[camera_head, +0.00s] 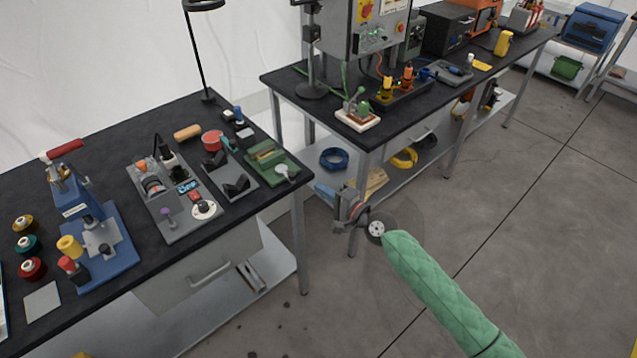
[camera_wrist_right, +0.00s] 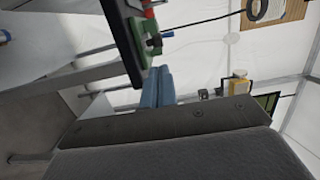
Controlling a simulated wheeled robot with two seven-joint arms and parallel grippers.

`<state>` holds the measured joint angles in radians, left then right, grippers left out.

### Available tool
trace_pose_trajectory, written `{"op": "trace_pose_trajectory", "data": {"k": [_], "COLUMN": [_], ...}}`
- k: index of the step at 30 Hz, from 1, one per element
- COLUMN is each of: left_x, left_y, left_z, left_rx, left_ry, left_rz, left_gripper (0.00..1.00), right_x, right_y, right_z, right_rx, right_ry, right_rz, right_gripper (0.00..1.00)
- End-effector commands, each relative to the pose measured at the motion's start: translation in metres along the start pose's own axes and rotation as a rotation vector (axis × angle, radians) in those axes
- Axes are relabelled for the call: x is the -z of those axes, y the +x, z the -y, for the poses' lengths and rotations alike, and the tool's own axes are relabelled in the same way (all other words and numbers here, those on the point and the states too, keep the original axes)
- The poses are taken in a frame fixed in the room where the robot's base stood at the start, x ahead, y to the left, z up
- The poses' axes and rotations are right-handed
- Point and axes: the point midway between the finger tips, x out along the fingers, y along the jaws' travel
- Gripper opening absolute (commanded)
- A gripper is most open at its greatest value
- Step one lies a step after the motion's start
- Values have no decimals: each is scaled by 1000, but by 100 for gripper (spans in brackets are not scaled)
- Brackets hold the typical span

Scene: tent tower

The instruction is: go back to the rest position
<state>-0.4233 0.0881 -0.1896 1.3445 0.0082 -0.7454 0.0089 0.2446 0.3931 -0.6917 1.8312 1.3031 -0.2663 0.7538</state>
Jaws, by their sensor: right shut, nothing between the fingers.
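My right arm comes in from the lower right of the head view in a green quilted sleeve. My right gripper (camera_head: 325,193) is off the right end of the near workbench, above the floor and in front of the gap between the two benches. Its blue fingers are together, with nothing between them; they also show closed in the right wrist view (camera_wrist_right: 158,87), past the dark gripper body. My left gripper is in neither view.
The near bench (camera_head: 110,140) carries a blue press (camera_head: 100,240), spools, a grey fixture and a green board (camera_head: 270,162). The far bench (camera_head: 415,115) holds a control cabinet and several tools. Open concrete floor (camera_head: 500,210) lies to the right.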

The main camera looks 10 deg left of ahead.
Motion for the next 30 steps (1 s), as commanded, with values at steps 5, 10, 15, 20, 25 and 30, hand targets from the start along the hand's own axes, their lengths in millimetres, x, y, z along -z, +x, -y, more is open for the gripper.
{"op": "trace_pose_trajectory", "data": {"k": [5, 10, 15, 20, 25, 30], "left_x": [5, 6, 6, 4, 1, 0], "left_y": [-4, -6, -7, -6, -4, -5], "left_z": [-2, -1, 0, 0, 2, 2], "left_rx": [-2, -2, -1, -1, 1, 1], "left_ry": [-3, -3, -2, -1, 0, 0], "left_rz": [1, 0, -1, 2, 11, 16], "left_gripper": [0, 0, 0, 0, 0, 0], "right_x": [-7, -8, -8, -13, -10, 21], "right_y": [-10, -13, -12, -12, -14, -23], "right_z": [0, 0, 0, -6, -34, -76], "right_rx": [0, 0, -1, -31, -130, -274], "right_ry": [-1, -1, -33, -157, -423, -697], "right_rz": [0, 0, 1, 27, 65, 80], "right_gripper": [0, 0, 0, 0, 0, 0]}}
